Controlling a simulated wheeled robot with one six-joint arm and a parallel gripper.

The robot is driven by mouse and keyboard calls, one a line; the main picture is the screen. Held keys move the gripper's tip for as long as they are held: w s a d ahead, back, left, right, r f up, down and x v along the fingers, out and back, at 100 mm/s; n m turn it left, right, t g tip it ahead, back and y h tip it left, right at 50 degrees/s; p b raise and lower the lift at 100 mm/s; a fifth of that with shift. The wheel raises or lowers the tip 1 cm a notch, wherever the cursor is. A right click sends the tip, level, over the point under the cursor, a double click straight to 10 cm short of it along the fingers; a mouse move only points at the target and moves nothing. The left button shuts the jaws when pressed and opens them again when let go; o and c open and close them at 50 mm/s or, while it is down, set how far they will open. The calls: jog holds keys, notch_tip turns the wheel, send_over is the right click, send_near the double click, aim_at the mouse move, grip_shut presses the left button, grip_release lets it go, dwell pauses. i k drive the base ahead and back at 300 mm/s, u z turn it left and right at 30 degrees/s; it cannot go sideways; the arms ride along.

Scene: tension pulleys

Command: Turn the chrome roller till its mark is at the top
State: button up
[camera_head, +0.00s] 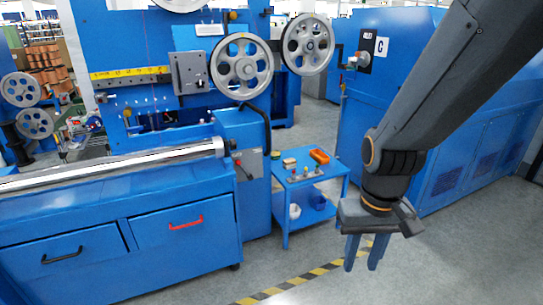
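The chrome roller (120,164) is a long, shiny, pale bar lying along the top of the blue machine at the left. Its right end sits by a fitting near the middle of the picture, and its left end runs out of view. I cannot make out a mark on it. My gripper (363,258) hangs at the right with its fingers pointing down over the floor. The two fingers are apart with nothing between them. It is well to the right of the roller and touches nothing.
Grey spoked pulleys (241,67) are on the blue machine behind. A large blue cabinet (430,130) is at the right. Floor around my gripper is clear.

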aim_at(26, 184)
jog(key=z, duration=0.85)
jog(key=i, duration=1.45)
jog(key=u, duration=0.8)
jog(key=i, duration=0.75)
jog(key=u, duration=1.35)
jog(key=i, duration=0.5)
jog(key=z, duration=0.45)
jog(key=k, duration=0.6)
jog(key=u, duration=1.1)
